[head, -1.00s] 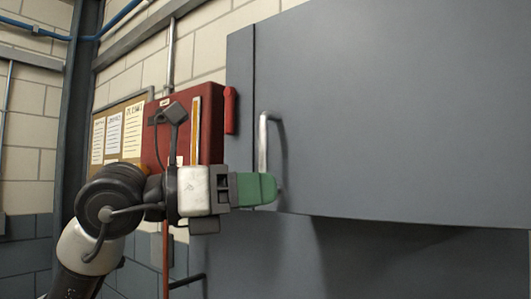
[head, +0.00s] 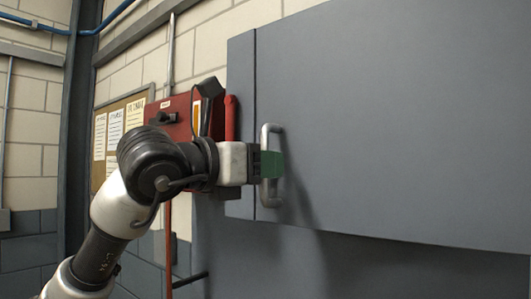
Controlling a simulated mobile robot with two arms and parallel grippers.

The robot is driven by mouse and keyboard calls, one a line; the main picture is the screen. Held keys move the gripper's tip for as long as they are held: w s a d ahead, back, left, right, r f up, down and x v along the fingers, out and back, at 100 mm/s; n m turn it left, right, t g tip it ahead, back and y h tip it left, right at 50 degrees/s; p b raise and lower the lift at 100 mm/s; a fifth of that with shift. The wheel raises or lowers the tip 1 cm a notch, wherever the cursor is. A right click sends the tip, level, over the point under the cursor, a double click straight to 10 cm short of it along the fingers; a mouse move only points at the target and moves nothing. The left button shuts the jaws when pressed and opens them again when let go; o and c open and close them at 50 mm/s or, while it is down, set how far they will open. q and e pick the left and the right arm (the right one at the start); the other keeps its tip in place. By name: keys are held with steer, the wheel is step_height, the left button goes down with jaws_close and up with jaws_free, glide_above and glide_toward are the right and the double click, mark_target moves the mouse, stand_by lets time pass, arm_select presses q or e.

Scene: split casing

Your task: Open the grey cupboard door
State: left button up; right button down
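The grey cupboard door (head: 400,130) fills the right of the head view and looks shut, flush along its left seam. Its vertical metal bar handle (head: 267,136) is near the door's left edge. My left gripper (head: 272,165) is at the handle's middle, with its green fingertips overlapping the bar. The near finger hides the far one, so I cannot tell whether they are closed on the bar. My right gripper is out of view.
A red box (head: 176,108) with a black switch is on the brick wall behind my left arm. A pinboard (head: 134,110) with papers hangs left of it. A dark post (head: 80,120) stands at the left. The area before the door's right part is clear.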

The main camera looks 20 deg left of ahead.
arm_select(q)
steer(key=shift+w+d, duration=0.25)
steer(key=shift+w, duration=0.2)
jaws_close()
